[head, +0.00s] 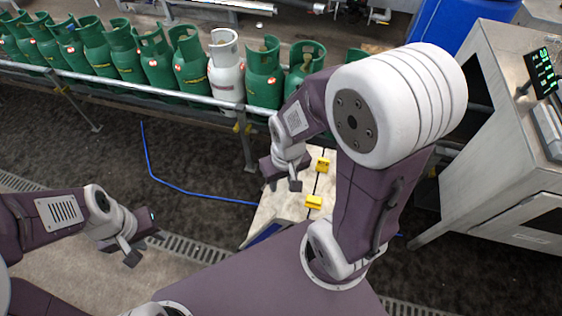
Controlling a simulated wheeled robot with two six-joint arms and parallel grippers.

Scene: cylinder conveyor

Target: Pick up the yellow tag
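Two yellow tags lie on a pale tabletop (284,207) in the middle of the head view. One yellow tag (323,165) is farther back; the other yellow tag (314,201) is nearer to me. My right gripper (283,180) hangs just left of the tags, over the table's left side. Its fingers look apart with nothing between them, and it touches neither tag. My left gripper (143,248) is at the lower left, over the floor and away from the table. Its fingers also look apart and empty. My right arm hides the table's right part.
A row of green gas cylinders (264,77), with one white cylinder (226,72), stands behind a metal rail (150,90). A metal cabinet (490,140) stands at the right, a blue drum (465,18) behind it. A blue hose (185,187) lies on the floor.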

